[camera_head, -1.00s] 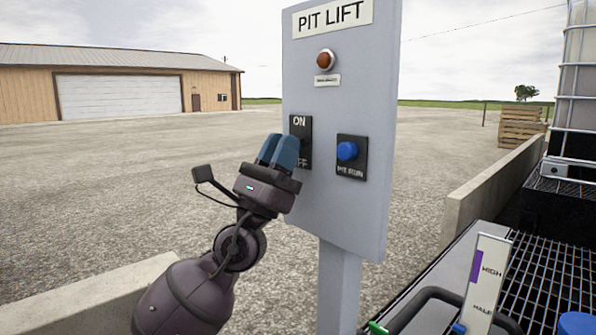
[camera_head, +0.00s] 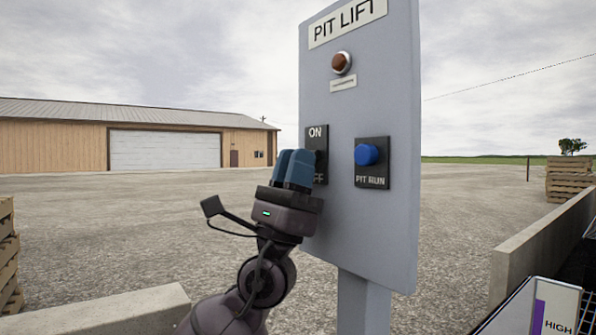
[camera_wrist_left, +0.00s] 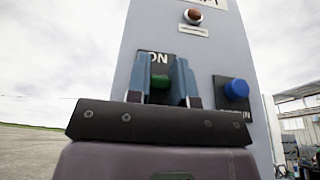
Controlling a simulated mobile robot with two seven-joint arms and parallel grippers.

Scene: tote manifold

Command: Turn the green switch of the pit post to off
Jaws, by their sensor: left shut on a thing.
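The pit post is a grey panel (camera_head: 350,230) headed PIT LIFT on a grey pole. Its ON/OFF plate (camera_head: 316,134) is black and partly covered by my left gripper (camera_head: 294,166). In the left wrist view the green switch (camera_wrist_left: 160,82) shows between the two blue fingers of my left gripper (camera_wrist_left: 161,86), which are shut on it. The ON lettering shows above the fingers; in the head view part of the OFF lettering is covered. The way the switch points is hidden by the fingers. My right gripper is not in view.
A blue PIT RUN button (camera_head: 367,154) sits right of the switch, and a brown-red lamp (camera_head: 341,63) above. A low concrete wall (camera_head: 545,250) runs at right, with pallets (camera_head: 570,180) beyond.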

